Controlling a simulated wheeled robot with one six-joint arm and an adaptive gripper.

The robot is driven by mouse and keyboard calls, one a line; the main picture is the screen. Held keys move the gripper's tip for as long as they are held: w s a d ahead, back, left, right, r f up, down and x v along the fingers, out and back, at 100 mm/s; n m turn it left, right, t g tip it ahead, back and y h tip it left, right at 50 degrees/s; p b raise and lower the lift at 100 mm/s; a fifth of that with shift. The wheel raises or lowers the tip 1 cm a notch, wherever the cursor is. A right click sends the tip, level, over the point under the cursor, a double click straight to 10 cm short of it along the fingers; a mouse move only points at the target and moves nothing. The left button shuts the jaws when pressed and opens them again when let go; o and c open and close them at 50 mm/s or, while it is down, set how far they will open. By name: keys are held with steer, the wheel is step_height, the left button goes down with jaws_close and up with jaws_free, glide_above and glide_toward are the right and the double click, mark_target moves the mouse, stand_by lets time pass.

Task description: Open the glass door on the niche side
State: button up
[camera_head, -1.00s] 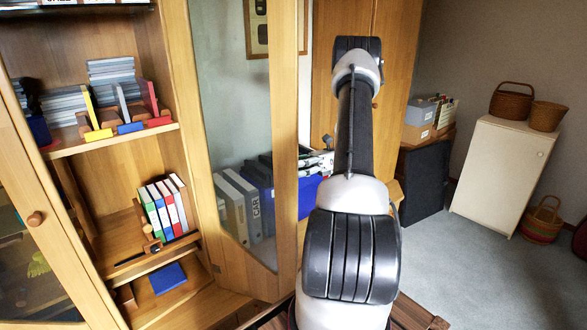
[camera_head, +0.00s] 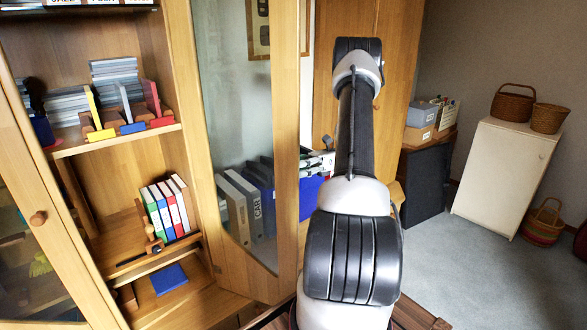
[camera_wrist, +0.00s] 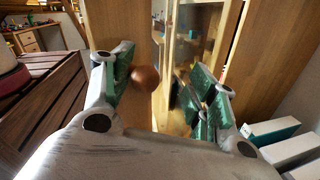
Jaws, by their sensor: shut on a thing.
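A cabinet with glass doors stands at the left in the head view. Its left door (camera_head: 35,205) has a wood frame and a round knob (camera_head: 38,218). Another wood-framed glass panel (camera_head: 285,150) stands upright right of the shelves. In the wrist view, a round brown knob (camera_wrist: 145,79) sits between the green-padded fingers of my gripper (camera_wrist: 160,85), close to the left finger. My gripper is shut on the knob, though the exact contact is hard to see. A glass-fronted panel (camera_wrist: 195,35) shows behind the fingers.
Shelves hold books and binders (camera_head: 165,208). Binders and blue boxes show behind the glass. A white cabinet (camera_head: 503,170) with baskets stands at the right on open grey carpet (camera_head: 470,270). Slatted wood (camera_wrist: 50,115) lies left of my gripper in the wrist view.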

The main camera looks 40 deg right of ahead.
mark_target(293, 137)
steer(key=shift+w, duration=0.15)
step_height(293, 137, up, 10)
steer(key=shift+f, duration=0.1)
stand_by(0.3)
steer(key=shift+d, duration=0.1)
stand_by(0.4)
